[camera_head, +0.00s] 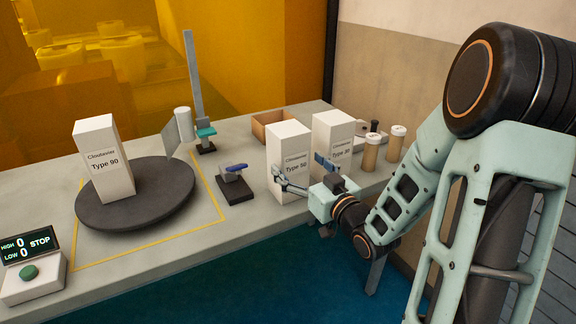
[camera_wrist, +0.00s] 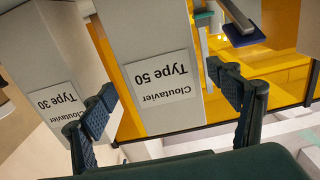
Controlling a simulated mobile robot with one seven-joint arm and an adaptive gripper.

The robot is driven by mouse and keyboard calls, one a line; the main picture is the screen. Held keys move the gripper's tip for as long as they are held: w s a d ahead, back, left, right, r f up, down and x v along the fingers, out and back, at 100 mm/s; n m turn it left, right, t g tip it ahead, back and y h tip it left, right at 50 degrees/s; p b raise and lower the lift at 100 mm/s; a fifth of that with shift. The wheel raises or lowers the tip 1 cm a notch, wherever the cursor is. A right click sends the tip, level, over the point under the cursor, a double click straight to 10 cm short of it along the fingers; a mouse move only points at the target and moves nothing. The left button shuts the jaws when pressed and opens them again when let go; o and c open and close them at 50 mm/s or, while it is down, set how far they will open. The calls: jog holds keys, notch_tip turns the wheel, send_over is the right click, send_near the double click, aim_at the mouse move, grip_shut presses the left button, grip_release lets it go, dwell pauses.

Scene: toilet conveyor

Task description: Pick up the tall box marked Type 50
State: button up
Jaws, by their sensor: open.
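The tall white box marked Type 50 (camera_head: 285,139) stands upright on the grey counter (camera_head: 240,226). My gripper (camera_head: 303,171) is open, in front of this box and at about mid-height. In the wrist view the box (camera_wrist: 150,30) appears upside down between the two spread fingers of my gripper (camera_wrist: 165,98). The left finger lies close to the box's edge there; a gap shows before the right finger. I cannot tell whether either finger touches it. My gripper partly covers the box's lower front in the head view.
A similar box marked Type 30 (camera_wrist: 40,95) stands close beside it, also in the head view (camera_head: 333,125). A Type 90 box (camera_head: 104,150) stands on a dark round turntable (camera_head: 165,203). A small blue-topped device (camera_head: 236,183) and two capped jars (camera_head: 369,153) flank the boxes.

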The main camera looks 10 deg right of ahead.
jog(key=x, duration=0.5)
jog(key=shift+a, duration=0.2)
jog(key=shift+c, duration=0.3)
jog(key=c, duration=1.5)
jog(key=shift+r, duration=0.15)
